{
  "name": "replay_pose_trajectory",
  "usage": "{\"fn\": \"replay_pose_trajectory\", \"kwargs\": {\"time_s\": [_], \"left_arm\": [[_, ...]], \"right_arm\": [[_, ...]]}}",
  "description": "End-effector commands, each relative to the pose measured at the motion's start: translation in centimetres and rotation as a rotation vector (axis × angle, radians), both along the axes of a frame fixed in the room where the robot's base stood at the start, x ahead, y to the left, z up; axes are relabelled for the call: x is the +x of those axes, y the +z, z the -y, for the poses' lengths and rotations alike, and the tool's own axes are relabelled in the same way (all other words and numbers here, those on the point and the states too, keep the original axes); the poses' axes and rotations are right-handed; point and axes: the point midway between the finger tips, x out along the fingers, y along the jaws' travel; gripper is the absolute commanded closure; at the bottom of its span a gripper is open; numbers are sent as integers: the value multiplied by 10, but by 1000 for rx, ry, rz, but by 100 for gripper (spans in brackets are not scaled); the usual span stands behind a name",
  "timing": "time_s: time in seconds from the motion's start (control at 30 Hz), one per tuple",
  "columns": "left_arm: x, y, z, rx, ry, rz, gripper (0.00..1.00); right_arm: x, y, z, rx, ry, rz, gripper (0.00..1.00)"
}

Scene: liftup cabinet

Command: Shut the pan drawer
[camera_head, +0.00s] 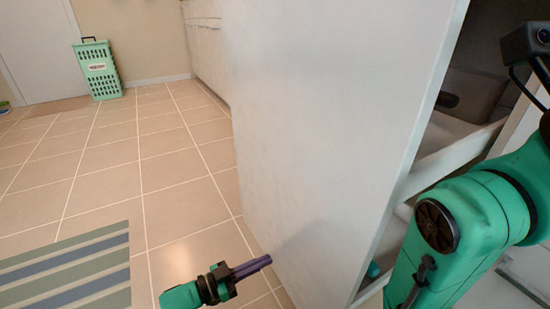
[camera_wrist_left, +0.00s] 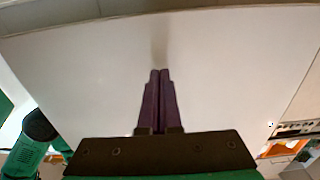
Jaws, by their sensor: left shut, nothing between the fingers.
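The pan drawer has a tall, plain white front panel (camera_head: 330,130), which fills the middle of the head view. The drawer stands pulled out, with its open inside and side rails showing to the right behind the panel. My left gripper (camera_head: 266,261) has purple fingers, shut and empty, pointing at the lower left part of the panel's outer face. In the left wrist view the shut fingertips (camera_wrist_left: 160,73) are in front of the white panel (camera_wrist_left: 220,70); whether they touch it I cannot tell. My right gripper is out of view.
My green right arm is at the right, beside the open drawer. A striped rug (camera_head: 75,270) lies at the lower left. A green basket (camera_head: 98,70) stands by the far wall, and white cabinets (camera_head: 207,45) stand behind the panel.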

Motion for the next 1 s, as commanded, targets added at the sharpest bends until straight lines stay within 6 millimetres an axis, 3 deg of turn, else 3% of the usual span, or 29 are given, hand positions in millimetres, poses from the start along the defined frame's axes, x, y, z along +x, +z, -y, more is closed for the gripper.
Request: {"fn": "replay_pose_trajectory", "kwargs": {"time_s": [1.0], "left_arm": [[11, 0, 17, 0, 0, 0, 100]], "right_arm": [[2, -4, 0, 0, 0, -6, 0]]}}
